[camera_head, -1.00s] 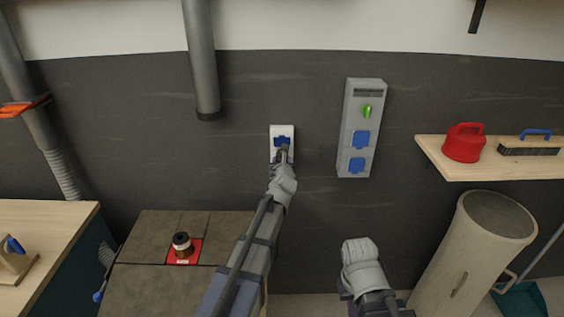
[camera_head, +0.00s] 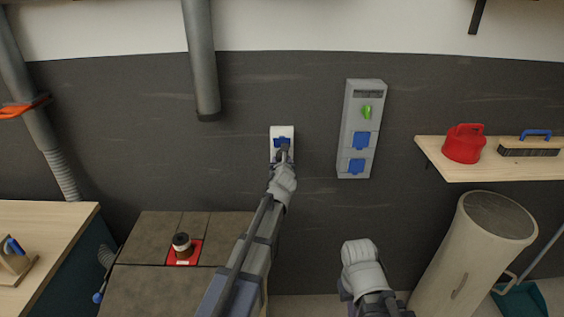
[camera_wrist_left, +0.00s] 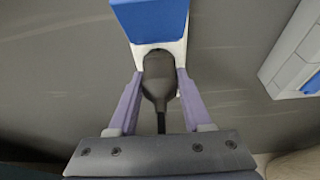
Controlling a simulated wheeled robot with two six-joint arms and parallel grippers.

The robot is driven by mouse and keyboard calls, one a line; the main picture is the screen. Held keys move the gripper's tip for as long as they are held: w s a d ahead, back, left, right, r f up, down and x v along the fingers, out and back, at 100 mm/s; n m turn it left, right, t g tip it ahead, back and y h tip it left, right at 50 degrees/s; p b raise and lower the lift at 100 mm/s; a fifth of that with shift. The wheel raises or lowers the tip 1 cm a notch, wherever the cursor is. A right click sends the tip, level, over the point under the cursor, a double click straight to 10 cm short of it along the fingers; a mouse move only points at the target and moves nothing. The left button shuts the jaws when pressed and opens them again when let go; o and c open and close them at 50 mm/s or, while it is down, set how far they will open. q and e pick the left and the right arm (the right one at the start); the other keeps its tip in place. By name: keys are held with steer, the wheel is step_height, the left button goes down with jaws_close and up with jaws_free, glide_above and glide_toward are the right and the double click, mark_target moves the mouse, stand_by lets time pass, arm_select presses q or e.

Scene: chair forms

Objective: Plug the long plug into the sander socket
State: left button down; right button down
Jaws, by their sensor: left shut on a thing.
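The socket (camera_head: 275,133) is a white box with a blue lid on the dark wall. In the left wrist view its blue lid (camera_wrist_left: 151,18) sits above the white face. My left gripper (camera_wrist_left: 159,92) is shut on a black plug (camera_wrist_left: 158,78), whose cable runs back between the fingers. The plug's front end meets the white socket under the lid; its pins are hidden, and I cannot tell how deep it sits. In the head view the left gripper (camera_head: 284,154) is at the socket and covers the plug. My right arm shows at the bottom; its fingers are not visible.
A grey panel (camera_head: 350,110) with two blue-lidded sockets and a green part hangs right of the socket. A shelf (camera_head: 440,170) holds a red container (camera_head: 464,143) and a brush (camera_head: 528,148). A grey pipe (camera_head: 201,60) hangs above left. Bare wall surrounds the socket.

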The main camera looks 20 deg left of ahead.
arm_select(q)
steer(key=shift+w+a, duration=0.15)
steer(key=shift+w, duration=0.45)
stand_by(1.0)
steer(key=shift+c, duration=1.3)
jaws_free()
steer(key=shift+s, duration=0.1)
steer(key=p+v, duration=0.2)
steer(key=v, duration=0.6)
steer(key=s+d+f+n+g+h, duration=0.1)
steer(key=s+d+f+n+g, duration=0.3)
steer(key=s+f+n, duration=0.35)
steer(key=s+d+f+n+g, duration=0.45)
steer(key=s+n, duration=0.35)
steer(key=n, duration=0.2)
steer(key=s+d+f+n+g+h, duration=0.1)
steer(key=s+d+n+g, duration=0.1)
steer(key=s+n, duration=0.3)
steer(key=s+d+f+n+g, duration=0.2)
steer(key=s+d+n, duration=0.3)
steer(key=s, duration=0.7)
steer(key=shift+s+d+f+n+g+h, duration=0.25)
steer(key=shift+s+n+g+h, duration=0.15)
steer(key=shift+n+g, duration=0.4)
